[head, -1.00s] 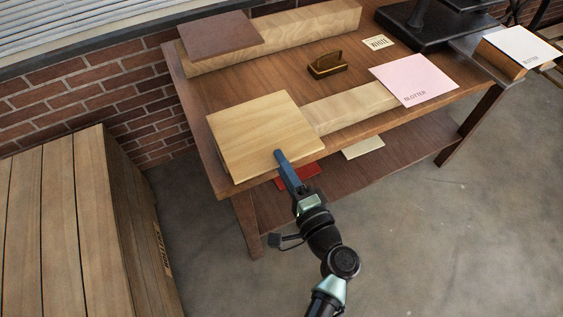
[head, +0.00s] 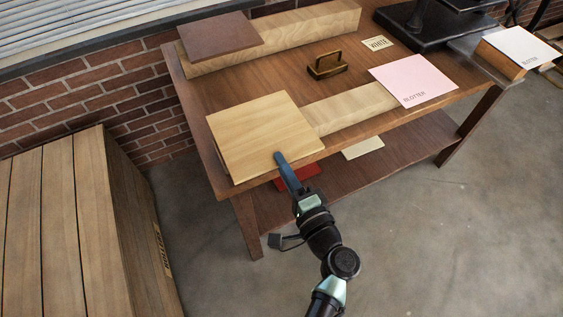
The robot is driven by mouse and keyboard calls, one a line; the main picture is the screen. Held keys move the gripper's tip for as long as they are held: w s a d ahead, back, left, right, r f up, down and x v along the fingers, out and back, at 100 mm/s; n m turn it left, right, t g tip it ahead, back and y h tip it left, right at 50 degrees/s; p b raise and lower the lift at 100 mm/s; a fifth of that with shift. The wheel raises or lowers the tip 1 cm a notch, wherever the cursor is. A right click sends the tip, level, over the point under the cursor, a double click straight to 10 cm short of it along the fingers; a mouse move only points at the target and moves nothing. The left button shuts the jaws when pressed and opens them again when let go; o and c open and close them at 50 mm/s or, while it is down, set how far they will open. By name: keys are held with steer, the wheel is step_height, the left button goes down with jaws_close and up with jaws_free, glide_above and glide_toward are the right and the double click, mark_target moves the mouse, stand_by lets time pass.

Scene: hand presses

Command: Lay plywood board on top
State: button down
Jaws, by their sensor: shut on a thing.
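The pale plywood board (head: 258,130) is at the table's front left corner. It lies over or just above the left end of a long light wooden block (head: 350,106); I cannot tell if it touches what is under it. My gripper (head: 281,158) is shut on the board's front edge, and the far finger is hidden. A pink blotter sheet (head: 414,79) lies on the block's right end. At the back, a brown board (head: 219,36) rests on the left end of another long block (head: 310,30).
A brass handled piece (head: 328,65) and a white label card (head: 378,43) lie mid-table. A black press (head: 435,25) stands back right, near a white blotter (head: 521,46) on a block. Red and cream pieces are on the lower shelf. A slatted wooden crate (head: 60,230) stands left.

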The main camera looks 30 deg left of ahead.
step_height(320, 180, up, 3)
steer(key=shift+f+p, duration=0.1)
steer(key=shift+p, duration=0.65)
steer(key=r+p+v, duration=0.3)
steer(key=v, duration=1.9)
steer(key=shift+t+p, duration=0.3)
steer(key=shift+p, duration=0.15)
